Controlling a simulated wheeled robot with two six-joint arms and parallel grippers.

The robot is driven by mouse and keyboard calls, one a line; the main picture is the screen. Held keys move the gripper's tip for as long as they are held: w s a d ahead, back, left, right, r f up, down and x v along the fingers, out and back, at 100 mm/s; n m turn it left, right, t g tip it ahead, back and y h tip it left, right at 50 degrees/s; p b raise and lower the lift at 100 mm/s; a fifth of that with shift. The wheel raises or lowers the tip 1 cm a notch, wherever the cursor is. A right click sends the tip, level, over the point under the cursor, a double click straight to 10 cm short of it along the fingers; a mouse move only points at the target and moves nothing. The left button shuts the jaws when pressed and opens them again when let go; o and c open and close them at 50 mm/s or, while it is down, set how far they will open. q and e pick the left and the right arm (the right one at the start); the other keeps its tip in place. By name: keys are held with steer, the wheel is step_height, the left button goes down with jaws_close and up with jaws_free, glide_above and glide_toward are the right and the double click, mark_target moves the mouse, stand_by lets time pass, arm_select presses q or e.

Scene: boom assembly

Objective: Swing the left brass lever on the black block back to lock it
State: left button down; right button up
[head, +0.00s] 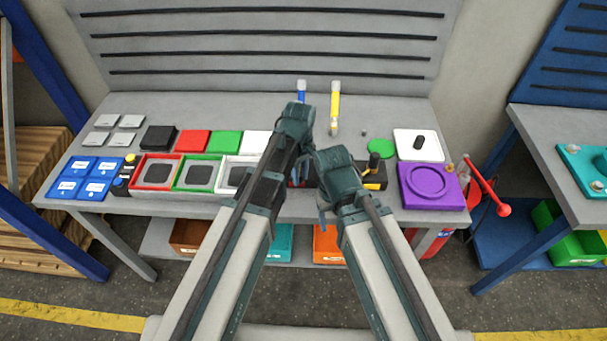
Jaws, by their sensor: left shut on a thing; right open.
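The black block (375,182) shows in part just right of my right wrist. It has a yellow or brass-coloured part and a black knob (374,160) on top. Its left side is hidden behind my arms, and I cannot make out the left brass lever. My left gripper (297,174) points down at the table's front middle, left of the visible part of the block. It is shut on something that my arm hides. My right gripper (323,212) is open, lower and near the table's front edge; its fingertips are mostly hidden.
Red, green and white trays (196,174) stand left of my arms, with blue labelled tiles (85,177) farther left. A purple plate (432,187) and a white tray (419,146) are right of the block. A yellow-handled tool (335,103) lies behind. A red-knobbed lever (488,188) projects at the right edge.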

arm_select(q)
steer(key=shift+a+m, duration=0.8)
steer(key=shift+m, duration=0.5)
steer(key=shift+a+m, duration=0.75)
steer(key=shift+m, duration=0.55)
steer(key=shift+w+a+m, duration=0.25)
steer(key=shift+a+m, duration=0.1)
steer(key=shift+m, duration=0.4)
steer(key=shift+w+a+m, duration=0.2)
steer(key=shift+a+m, duration=0.15)
steer(key=shift+m, duration=0.4)
steer(key=shift+w+a+m, duration=0.35)
steer(key=shift+a+m, duration=0.1)
steer(key=shift+m, duration=0.55)
steer(key=shift+w+a+m, duration=0.1)
steer(key=shift+m, duration=0.2)
steer(key=c, duration=0.7)
jaws_free()
steer(key=shift+r, duration=0.1)
